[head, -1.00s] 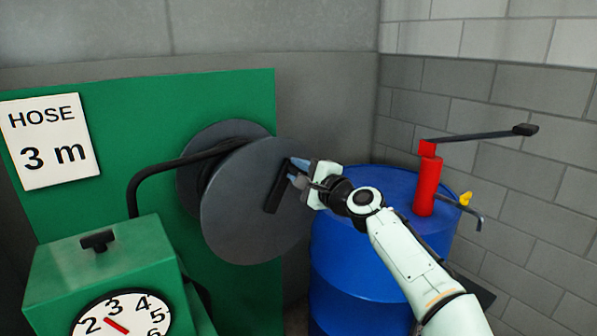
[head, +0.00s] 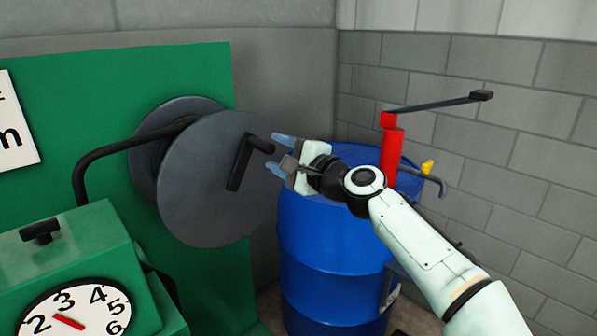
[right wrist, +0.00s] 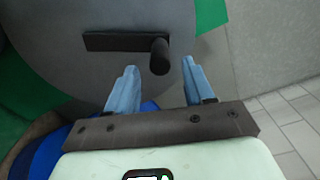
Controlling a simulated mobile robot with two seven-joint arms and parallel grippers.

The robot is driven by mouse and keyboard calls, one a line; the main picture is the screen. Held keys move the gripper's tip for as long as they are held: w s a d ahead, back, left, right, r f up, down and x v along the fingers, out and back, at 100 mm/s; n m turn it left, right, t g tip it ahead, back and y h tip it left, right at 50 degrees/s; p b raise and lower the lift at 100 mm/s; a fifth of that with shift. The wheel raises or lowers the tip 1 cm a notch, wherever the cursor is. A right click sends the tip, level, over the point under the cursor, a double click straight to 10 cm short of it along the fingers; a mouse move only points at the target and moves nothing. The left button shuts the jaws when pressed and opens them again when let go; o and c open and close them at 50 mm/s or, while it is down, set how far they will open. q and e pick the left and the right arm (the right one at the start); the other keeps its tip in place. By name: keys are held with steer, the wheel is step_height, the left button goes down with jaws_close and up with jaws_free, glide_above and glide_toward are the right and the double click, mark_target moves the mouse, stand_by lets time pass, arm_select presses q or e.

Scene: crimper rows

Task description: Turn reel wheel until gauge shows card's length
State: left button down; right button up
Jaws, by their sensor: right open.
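The grey reel wheel (head: 205,205) stands in front of the green panel. Its dark crank arm and handle knob (head: 259,145) stick out on the right side of the disc. My right gripper (head: 277,153) is open and empty just right of the knob. In the right wrist view, the knob (right wrist: 160,57) shows just beyond and between the open fingertips. The gauge (head: 84,312) on the green box has its red needle pointing between 2 and 3. The card (head: 15,130) is cut off at the left edge, with only "m" readable. My left gripper is not in view.
A blue drum (head: 330,245) stands right of the reel, below my right arm. A red pump (head: 392,152) with a long lever and a yellow-tipped spout sits on it. A black hose (head: 90,165) curves from the reel to the green box (head: 90,250).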

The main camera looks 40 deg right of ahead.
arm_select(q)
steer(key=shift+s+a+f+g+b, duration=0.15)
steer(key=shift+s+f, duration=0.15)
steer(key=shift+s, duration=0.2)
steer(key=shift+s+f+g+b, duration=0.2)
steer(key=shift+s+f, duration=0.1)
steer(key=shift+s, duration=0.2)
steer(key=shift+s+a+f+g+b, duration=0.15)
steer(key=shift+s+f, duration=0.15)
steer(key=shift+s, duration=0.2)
arm_select(e)
steer(key=s, duration=0.6)
steer(key=shift+s+d, duration=0.25)
steer(key=shift+d, duration=0.05)
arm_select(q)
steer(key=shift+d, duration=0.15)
arm_select(e)
steer(key=shift+w, duration=0.1)
